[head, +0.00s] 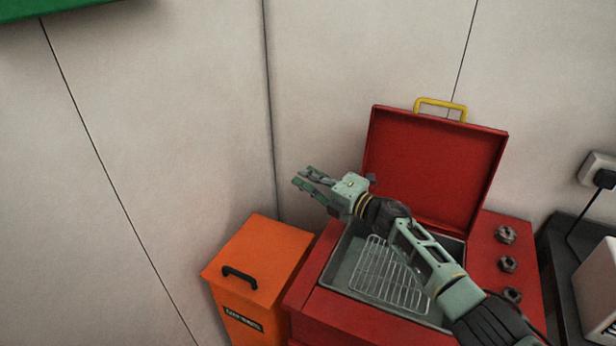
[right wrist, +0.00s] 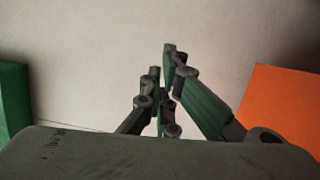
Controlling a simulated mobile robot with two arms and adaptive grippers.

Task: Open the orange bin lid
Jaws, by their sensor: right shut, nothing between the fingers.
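The orange bin (head: 236,309) stands left of the red unit in the head view. Its lid (head: 262,250) is closed and has a black handle (head: 239,277) near the front edge. My right gripper (head: 302,177) is shut and empty. In the head view it shows above and to the right of the lid, apart from the handle. In the right wrist view my right gripper (right wrist: 168,72) points toward the pale wall, with an orange surface (right wrist: 285,105) at the right. My left gripper is not in view.
The red unit (head: 345,322) has its red lid (head: 435,165) raised, with a yellow handle (head: 441,104). A wire rack (head: 385,285) lies in its tray, under my right arm. Knobs (head: 507,264) line its right side. Pale walls (head: 170,130) stand close behind.

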